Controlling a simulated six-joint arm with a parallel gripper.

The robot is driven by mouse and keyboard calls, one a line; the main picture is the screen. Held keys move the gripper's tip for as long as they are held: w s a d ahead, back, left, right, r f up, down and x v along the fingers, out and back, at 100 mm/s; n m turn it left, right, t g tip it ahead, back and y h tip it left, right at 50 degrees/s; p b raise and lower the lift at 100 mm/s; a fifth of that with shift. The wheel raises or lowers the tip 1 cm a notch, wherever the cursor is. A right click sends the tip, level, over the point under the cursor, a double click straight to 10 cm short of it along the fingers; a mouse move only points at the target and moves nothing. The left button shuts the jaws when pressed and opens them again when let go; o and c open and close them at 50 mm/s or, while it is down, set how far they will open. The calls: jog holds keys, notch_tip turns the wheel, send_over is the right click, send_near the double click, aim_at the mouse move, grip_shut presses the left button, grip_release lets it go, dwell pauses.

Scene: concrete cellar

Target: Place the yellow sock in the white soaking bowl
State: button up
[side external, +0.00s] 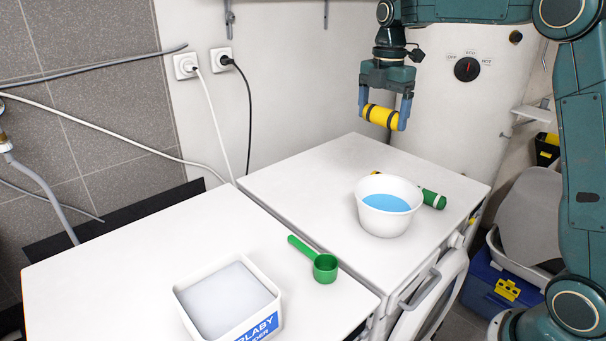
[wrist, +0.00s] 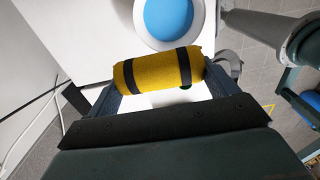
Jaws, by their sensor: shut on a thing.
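My gripper (side external: 385,117) is shut on the yellow sock (side external: 381,116), a rolled bundle with dark bands. It holds the sock in the air above the back of the white machine top. In the wrist view the sock (wrist: 158,70) lies across between the two fingers. The white soaking bowl (side external: 384,222) stands on the right-hand white top, with blue liquid in it. The bowl also shows at the top of the wrist view (wrist: 205,22). The sock is higher than the bowl and apart from it.
A green rolled bundle (side external: 433,199) lies behind the bowl, with a bit of yellow showing to its left. A green scoop (side external: 324,266) and a white powder box (side external: 189,305) are on the left-hand top. The back of the right-hand top is clear.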

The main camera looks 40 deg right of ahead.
notch_tip(320, 180, down, 16)
dwell(0.9)
jog(key=shift+f, duration=0.7)
jog(key=o, duration=0.8)
jog(key=shift+r, duration=0.1)
notch_tip(320, 180, up, 13)
dwell(0.3)
dwell(0.5)
